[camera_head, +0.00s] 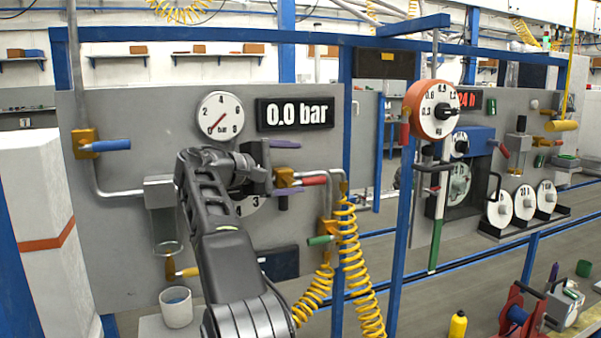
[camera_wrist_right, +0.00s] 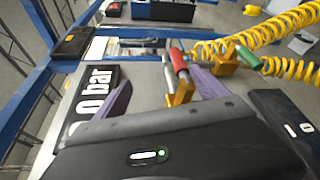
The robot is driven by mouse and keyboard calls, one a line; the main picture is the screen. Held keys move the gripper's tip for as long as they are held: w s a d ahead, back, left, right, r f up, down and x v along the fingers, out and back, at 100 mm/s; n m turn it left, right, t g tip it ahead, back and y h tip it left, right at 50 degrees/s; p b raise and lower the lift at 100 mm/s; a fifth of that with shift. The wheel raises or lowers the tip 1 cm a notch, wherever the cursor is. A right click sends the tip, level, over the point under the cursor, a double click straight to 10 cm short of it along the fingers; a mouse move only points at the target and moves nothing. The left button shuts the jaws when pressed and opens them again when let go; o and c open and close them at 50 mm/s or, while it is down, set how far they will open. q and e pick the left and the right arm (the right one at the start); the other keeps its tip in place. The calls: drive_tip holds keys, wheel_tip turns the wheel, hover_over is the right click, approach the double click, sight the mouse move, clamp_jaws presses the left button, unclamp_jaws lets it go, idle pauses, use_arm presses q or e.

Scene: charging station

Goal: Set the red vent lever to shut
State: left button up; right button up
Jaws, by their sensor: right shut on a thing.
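The red vent lever (camera_head: 314,181) sticks out to the right, roughly level, from a brass valve (camera_head: 285,178) on the grey panel. In the wrist view, the red lever (camera_wrist_right: 178,62) and its brass body (camera_wrist_right: 180,93) show between my purple fingers. My right gripper (camera_head: 298,167) is at the valve, one finger above and one below it, shut on the lever. In the wrist view the right gripper (camera_wrist_right: 158,80) has its nearer finger against the brass and red part; the exact contact is hard to see. My left gripper is not in view.
The display (camera_head: 295,113) reads 0.0 bar, beside a round gauge (camera_head: 220,115). A green-handled valve (camera_head: 321,240) and yellow coiled hoses (camera_head: 358,265) hang below right. A blue-handled valve (camera_head: 108,146) is left. A white cup (camera_head: 176,307) stands low.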

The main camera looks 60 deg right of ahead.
drive_tip(key=v, duration=0.2)
drive_tip(key=r+v, duration=0.1)
drive_tip(key=shift+w+a+b, duration=0.1)
drive_tip(key=shift+a+b, duration=0.2)
drive_tip(key=shift+c, duration=1.1)
drive_tip(key=shift+d+f, duration=0.1)
drive_tip(key=shift+f, duration=0.1)
drive_tip(key=shift+f, duration=0.1)
